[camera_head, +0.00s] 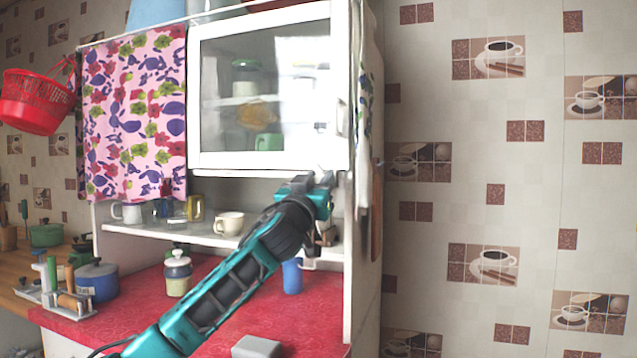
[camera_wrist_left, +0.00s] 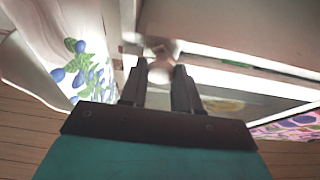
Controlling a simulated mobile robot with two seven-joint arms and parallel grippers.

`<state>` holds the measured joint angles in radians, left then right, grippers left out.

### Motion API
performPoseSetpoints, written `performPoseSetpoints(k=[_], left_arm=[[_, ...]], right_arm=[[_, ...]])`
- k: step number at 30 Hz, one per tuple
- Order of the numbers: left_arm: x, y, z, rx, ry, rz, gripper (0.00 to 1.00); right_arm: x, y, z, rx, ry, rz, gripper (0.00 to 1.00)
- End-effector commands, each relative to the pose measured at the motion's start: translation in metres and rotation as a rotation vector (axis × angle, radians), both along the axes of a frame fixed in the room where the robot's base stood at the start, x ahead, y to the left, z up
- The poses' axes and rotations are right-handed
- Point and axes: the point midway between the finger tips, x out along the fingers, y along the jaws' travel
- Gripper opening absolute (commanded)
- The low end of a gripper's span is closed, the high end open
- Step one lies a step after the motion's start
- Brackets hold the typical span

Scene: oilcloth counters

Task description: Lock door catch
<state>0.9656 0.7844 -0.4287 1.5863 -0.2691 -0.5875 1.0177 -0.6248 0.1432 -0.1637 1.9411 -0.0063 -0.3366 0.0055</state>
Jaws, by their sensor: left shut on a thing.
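The white-framed glass cabinet door (camera_head: 270,161) is at the upper middle in the head view and looks closed or nearly so. My left gripper (camera_head: 322,182) is raised to the door's lower right corner. In the left wrist view my gripper's two dark fingers (camera_wrist_left: 160,88) are close together on a small pale piece, the door catch (camera_wrist_left: 160,73), at the cabinet edge. In the head view the gripper hides the catch, and I cannot tell which way it is turned. My right gripper is not in view.
An open shelf (camera_head: 180,234) with mugs lies below the door. A red counter (camera_head: 310,318) carries a blue cup (camera_head: 292,276) and a lidded jar (camera_head: 178,273). A patterned pink cloth (camera_head: 135,115) hangs at the left. The tiled wall (camera_head: 510,215) is right of the cabinet.

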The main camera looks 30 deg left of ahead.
Motion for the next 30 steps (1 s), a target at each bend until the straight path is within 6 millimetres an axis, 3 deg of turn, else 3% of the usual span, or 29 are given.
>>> performPoseSetpoints(k=[8, 19, 30], left_arm=[[0.000, 0.001, 0.002, 0.067, 0.017, 0.001, 0.01], [0.000, 0.002, 0.004, 0.335, 0.083, 0.001, 0.01], [-0.001, 0.003, 0.002, 0.592, 0.141, 0.003, 0.01]], right_arm=[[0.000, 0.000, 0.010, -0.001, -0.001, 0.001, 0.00], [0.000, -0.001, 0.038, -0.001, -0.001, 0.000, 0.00], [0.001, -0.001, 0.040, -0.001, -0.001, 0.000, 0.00]])
